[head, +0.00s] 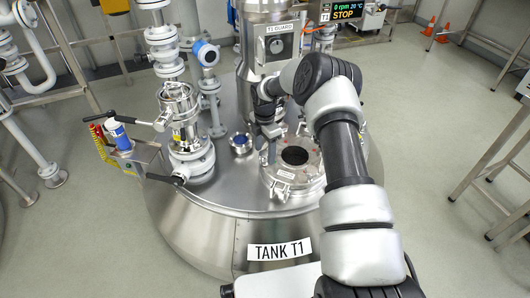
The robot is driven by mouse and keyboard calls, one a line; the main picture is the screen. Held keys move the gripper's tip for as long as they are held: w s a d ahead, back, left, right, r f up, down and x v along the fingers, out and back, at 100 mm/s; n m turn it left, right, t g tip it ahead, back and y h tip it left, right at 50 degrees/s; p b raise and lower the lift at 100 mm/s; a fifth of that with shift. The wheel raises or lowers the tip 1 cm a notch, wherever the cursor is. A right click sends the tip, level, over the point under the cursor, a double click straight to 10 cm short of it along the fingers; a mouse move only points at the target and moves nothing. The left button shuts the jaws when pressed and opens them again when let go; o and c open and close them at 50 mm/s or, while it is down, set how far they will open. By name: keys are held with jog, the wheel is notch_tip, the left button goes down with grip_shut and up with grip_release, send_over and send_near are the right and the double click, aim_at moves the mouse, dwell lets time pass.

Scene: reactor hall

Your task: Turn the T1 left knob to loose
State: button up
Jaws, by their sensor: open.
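The tank T1 (185,225) stands in front of me with a "TANK T1" label on its side. On its top sits a round hatch (284,189) with a dark round window (295,156) and small fittings around its rim. My gripper (268,160) is open and points down at the left side of the hatch. The left knob cannot be made out clearly; my gripper and arm cover part of that area. I cannot tell whether the fingers touch anything.
A valve column (193,160) with a lever rises left of the hatch. A small blue-capped port (241,142) lies between them. The "T1 GUARD" housing (280,45) stands behind. Metal frames stand at right.

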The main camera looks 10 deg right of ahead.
aim_at(265, 154)
notch_tip(265, 154, up, 16)
jog(key=p, duration=0.4)
jog(key=shift+r, duration=0.25)
